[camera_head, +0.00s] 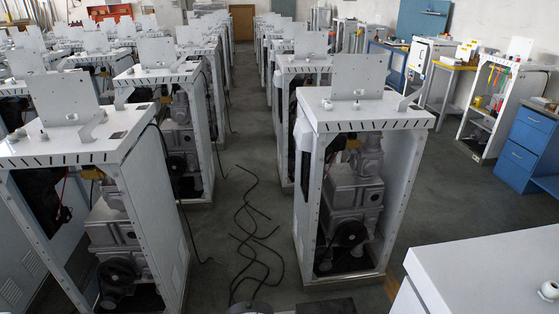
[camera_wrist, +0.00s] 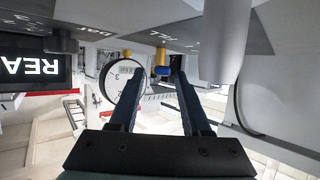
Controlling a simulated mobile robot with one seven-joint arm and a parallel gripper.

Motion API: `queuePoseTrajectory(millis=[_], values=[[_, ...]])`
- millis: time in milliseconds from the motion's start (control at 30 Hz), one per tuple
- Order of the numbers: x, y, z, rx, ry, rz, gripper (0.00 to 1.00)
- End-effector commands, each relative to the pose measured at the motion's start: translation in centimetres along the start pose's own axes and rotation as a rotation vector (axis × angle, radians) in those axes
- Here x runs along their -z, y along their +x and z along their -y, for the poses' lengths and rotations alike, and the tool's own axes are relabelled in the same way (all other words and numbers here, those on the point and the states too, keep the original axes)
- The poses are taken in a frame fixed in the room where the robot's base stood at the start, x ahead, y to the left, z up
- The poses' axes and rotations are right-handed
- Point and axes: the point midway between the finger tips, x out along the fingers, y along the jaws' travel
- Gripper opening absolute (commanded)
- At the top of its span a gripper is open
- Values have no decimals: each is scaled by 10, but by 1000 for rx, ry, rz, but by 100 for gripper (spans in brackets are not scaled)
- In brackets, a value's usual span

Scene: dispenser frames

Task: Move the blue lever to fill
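In the wrist view, which looks upside down, the blue lever (camera_wrist: 162,71) is a small blue piece below a yellow stem under a dark panel (camera_wrist: 200,36) lettered "FILL". My gripper (camera_wrist: 153,66) is open, its two dark fingers spread apart. The head view does not show the lever or my gripper.
In the wrist view, a round gauge (camera_wrist: 124,76) sits behind the left finger, a display reading "REA" (camera_wrist: 33,75) is at left, and a pale cylinder (camera_wrist: 226,42) is at right. The head view shows rows of white pump cabinets (camera_head: 405,160) and a white surface (camera_head: 480,275) at lower right.

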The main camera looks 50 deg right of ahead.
Motion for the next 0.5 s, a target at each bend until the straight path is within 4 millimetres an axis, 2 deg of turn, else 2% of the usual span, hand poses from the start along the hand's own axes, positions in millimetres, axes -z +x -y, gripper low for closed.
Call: queuePoseTrajectory(millis=[333,500], values=[[1,-2,0,1,1,-2,55],[4,-22,-1,-2,1,0,55]])
